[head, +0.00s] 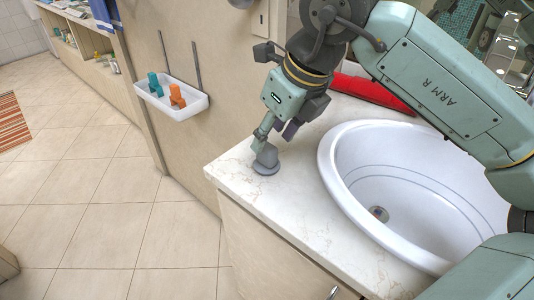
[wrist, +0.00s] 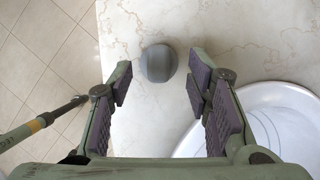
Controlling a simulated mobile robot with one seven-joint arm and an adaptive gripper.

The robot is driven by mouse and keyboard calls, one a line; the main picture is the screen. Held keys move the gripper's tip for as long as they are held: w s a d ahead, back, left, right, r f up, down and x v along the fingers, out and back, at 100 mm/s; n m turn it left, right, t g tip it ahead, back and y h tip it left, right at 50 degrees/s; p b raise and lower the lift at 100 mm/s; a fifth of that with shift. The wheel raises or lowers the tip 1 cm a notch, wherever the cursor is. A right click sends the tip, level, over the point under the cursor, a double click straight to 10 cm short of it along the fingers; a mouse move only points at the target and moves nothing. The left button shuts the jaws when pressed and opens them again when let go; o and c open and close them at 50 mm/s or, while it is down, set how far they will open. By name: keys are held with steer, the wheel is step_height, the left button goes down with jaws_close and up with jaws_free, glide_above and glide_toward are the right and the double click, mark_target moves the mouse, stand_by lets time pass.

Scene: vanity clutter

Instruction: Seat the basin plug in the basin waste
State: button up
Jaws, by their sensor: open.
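The grey basin plug (head: 266,160) sits on the marble counter near its left corner, left of the basin. In the wrist view the plug (wrist: 158,63) shows from above, just beyond and between my open fingertips, nearer the left one. My gripper (head: 276,135) is open and empty, just above and behind the plug in the head view; its spread fingers (wrist: 160,85) frame bare counter. I cannot tell whether a finger touches the plug. The basin waste (head: 379,213) is a small round drain at the bottom of the white basin (head: 345,185) and looks uncovered.
A red rolled item (head: 372,90) lies at the back of the counter (head: 290,215). A white wall tray (head: 170,103) holds a teal item (head: 155,85) and an orange item (head: 177,96). The counter's front left is clear. The tiled floor lies beyond its left edge.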

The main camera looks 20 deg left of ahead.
mark_target(268, 146)
steer(key=shift+p+x, duration=0.65)
steer(key=shift+x, duration=1.6)
steer(key=shift+s+d+f, duration=0.1)
jaws_close()
